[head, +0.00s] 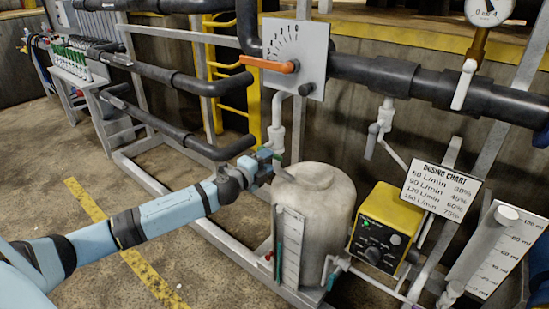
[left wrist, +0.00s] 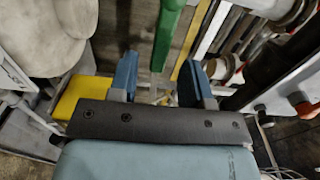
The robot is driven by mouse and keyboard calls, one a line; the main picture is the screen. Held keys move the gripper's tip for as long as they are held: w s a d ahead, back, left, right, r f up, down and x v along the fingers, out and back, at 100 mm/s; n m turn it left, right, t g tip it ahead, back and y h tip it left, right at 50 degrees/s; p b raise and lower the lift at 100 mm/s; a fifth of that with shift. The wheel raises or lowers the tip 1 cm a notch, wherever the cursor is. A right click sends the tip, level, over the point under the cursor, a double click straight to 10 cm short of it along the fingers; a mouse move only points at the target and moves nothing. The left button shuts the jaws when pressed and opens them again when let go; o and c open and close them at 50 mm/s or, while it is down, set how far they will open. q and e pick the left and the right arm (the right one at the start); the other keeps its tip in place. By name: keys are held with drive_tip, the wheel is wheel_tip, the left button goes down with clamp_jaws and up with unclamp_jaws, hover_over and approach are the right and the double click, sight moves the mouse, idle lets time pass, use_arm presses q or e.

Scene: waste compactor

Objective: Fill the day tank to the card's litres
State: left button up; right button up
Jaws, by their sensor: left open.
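The pale, rounded day tank (head: 330,200) stands in the middle of the head view, with a white graduated sight gauge (head: 291,250) on its front. The gauge level is too small to read. My left gripper (head: 266,160) is open just behind the tank's upper left side, by a white vertical pipe. In the left wrist view a green handle (left wrist: 168,30) lies between the spread fingers (left wrist: 158,80); I cannot tell whether either finger touches it. The only readable card is a white dosing chart (head: 441,190) listing L/min against percentages. My right gripper is out of view.
A plate with a scale (head: 308,45) and orange lever (head: 268,64) is above the tank. A yellow dosing unit (head: 385,228) with a green light and a graduated cylinder (head: 497,245) are at right. Dark pipes (head: 175,80) and frame rails crowd the arm. Floor at left is open.

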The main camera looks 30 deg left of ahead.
use_arm(q)
drive_tip(key=shift+w+d, duration=0.15)
drive_tip(key=shift+w, duration=1.9)
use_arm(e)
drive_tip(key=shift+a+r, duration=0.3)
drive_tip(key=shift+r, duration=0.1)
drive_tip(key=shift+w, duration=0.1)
